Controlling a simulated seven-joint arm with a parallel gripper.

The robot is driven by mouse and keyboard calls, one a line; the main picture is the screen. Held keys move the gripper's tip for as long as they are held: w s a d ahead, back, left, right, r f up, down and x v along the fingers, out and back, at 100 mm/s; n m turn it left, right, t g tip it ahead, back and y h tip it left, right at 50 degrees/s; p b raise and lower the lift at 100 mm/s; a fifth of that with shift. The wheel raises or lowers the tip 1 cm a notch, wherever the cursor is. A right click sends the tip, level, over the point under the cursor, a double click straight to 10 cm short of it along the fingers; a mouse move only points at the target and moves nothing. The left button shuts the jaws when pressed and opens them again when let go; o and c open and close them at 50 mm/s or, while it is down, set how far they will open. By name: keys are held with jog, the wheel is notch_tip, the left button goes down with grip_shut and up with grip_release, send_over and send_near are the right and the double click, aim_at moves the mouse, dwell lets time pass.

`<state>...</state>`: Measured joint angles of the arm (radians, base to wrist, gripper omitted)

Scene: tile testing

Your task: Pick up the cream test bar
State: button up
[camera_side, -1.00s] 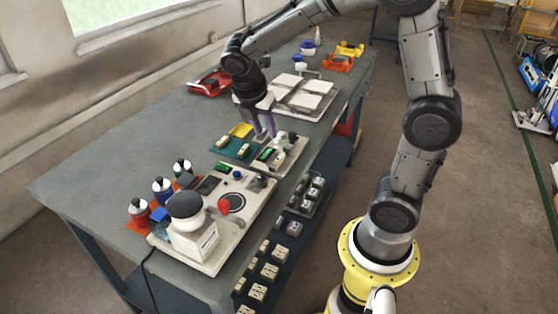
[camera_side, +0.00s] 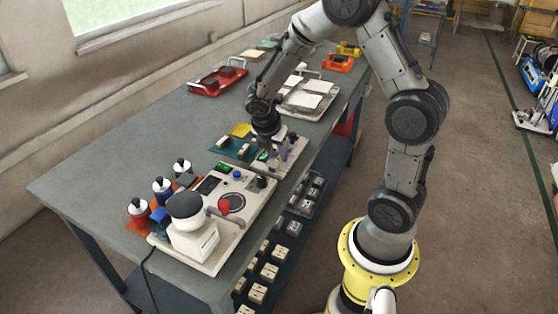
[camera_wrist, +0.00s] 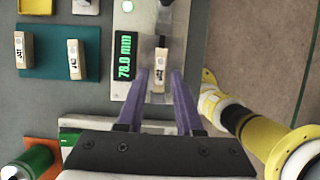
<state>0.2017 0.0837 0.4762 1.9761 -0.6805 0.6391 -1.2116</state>
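A cream test bar (camera_wrist: 161,58) with dark marks lies on the metal bed of a gauge (camera_wrist: 157,97) whose green display reads 78.0 mm. Two similar cream bars, one at left (camera_wrist: 20,50) and one at right (camera_wrist: 75,60), lie on a teal mat (camera_wrist: 47,38) beside it. My gripper (camera_wrist: 161,73) is open, its purple fingers apart on either side of the near end of the bar on the gauge. No contact shows. In the side view my gripper (camera_side: 271,153) points down low over the gauge; the fingertips are hard to make out.
A tray of white tiles (camera_side: 310,103) and a red tray (camera_side: 203,88) lie farther back. The near bench edge is close to the gauge.

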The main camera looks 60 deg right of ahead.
jog(key=shift+d+f, duration=0.2)
jog(key=shift+f, duration=0.35)
grip_shut()
